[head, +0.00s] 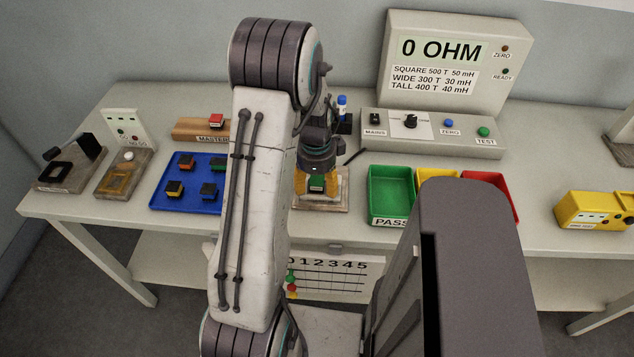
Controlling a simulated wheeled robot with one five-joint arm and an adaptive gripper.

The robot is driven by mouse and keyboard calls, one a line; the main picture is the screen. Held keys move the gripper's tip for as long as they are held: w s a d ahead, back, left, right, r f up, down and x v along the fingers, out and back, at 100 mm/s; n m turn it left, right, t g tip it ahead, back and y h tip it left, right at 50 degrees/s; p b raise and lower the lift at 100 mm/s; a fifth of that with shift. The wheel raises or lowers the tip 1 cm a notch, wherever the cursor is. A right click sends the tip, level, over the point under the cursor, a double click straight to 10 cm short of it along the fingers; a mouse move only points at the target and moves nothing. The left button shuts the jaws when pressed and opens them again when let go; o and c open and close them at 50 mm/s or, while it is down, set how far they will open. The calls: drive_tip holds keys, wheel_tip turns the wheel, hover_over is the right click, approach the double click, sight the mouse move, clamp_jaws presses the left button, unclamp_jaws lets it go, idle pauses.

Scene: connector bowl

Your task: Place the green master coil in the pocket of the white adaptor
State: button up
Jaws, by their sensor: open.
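My gripper (317,186) is open and points down, with its yellow fingers on either side of a small green and black block. This green block (317,182), which looks like the green master coil, sits low between the fingertips over a small fixture. The fixture has a wooden base (336,207) with a pale part under the block, perhaps the white adaptor. The fingers hide most of it, so I cannot tell if the block is seated in a pocket. The wooden MASTER rack (186,130) at the left holds a red block (216,120); my arm hides its right end.
A blue tray (180,206) with several coloured blocks lies left of my arm. The green PASS bin (390,208), a yellow bin (428,178) and a red bin (497,182) stand right of the fixture. The 0 OHM tester (440,132) is behind them.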

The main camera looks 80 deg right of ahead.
sight(317, 180)
wheel_tip(317, 180, up, 6)
drive_tip(key=shift+a+f, duration=0.1)
drive_tip(key=shift+f, duration=0.15)
drive_tip(key=shift+r+b, duration=0.3)
drive_tip(key=shift+b, duration=0.45)
wheel_tip(317, 180, up, 6)
drive_tip(key=b, duration=0.2)
drive_tip(key=w+a+r+n+t+h, duration=0.1)
drive_tip(key=w+a+r+n, duration=0.1)
drive_tip(key=w+a+n, duration=0.8)
drive_tip(key=w+a+r+n, duration=0.2)
drive_tip(key=w+a+n, duration=0.45)
drive_tip(key=w, duration=0.55)
drive_tip(key=s+a+f+n+t+y, duration=0.1)
drive_tip(key=a+n+t, duration=0.1)
drive_tip(key=a+n, duration=1.7)
drive_tip(key=a, duration=0.4)
drive_tip(key=shift+f+t+y, duration=0.3)
drive_tip(key=shift+f, duration=0.1)
